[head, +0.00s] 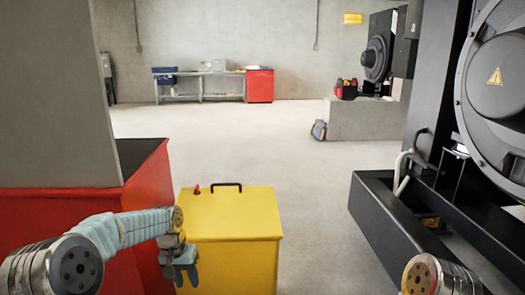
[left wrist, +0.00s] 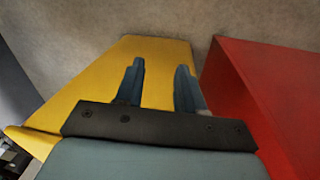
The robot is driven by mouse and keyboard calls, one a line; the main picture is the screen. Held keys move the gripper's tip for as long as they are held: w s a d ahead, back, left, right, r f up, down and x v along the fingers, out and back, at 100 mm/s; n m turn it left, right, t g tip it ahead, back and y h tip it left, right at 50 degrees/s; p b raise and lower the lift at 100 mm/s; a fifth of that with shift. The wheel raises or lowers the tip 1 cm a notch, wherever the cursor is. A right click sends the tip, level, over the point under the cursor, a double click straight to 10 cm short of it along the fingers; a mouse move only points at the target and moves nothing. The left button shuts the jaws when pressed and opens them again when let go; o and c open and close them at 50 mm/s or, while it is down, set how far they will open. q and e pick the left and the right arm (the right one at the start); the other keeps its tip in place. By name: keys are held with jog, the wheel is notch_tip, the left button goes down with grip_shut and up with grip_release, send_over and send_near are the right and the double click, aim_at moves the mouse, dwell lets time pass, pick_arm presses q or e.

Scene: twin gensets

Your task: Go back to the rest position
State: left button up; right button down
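My left gripper (head: 181,278) hangs fingers down at the lower left of the head view, in front of the left side of a yellow box (head: 235,213). In the left wrist view the two blue-grey fingers (left wrist: 160,82) stand apart with nothing between them. The yellow box shows behind them there (left wrist: 158,52). I cannot tell whether the fingers touch the box. Only a round joint of my right arm shows at the lower right of the head view; its gripper is out of view.
A red cabinet (head: 150,195) stands left of the yellow box, which has a black handle (head: 227,185) and a small red knob (head: 197,189) on top. A black genset frame (head: 390,225) is at right. The grey floor (head: 310,200) between is clear; a workbench (head: 205,85) stands far back.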

pick_arm(q)
jog(key=s+d+f+h, duration=0.1)
jog(key=s+d+f, duration=0.15)
jog(key=f, duration=0.35)
jog(key=s+d+f, duration=0.2)
jog(key=s+f, duration=0.1)
jog(key=f, duration=0.3)
jog(key=s+d+f, duration=0.2)
jog(key=s+f, duration=0.2)
jog(key=s, duration=0.3)
jog(key=s+d+f+n+h, duration=0.1)
jog(key=s+d+f, duration=0.1)
jog(key=s+f, duration=0.3)
jog(key=s+d+f+n+h, duration=0.1)
jog(key=s+f, duration=0.3)
jog(key=s, duration=0.7)
jog(key=shift+d+f, duration=0.25)
jog(key=shift+d, duration=0.5)
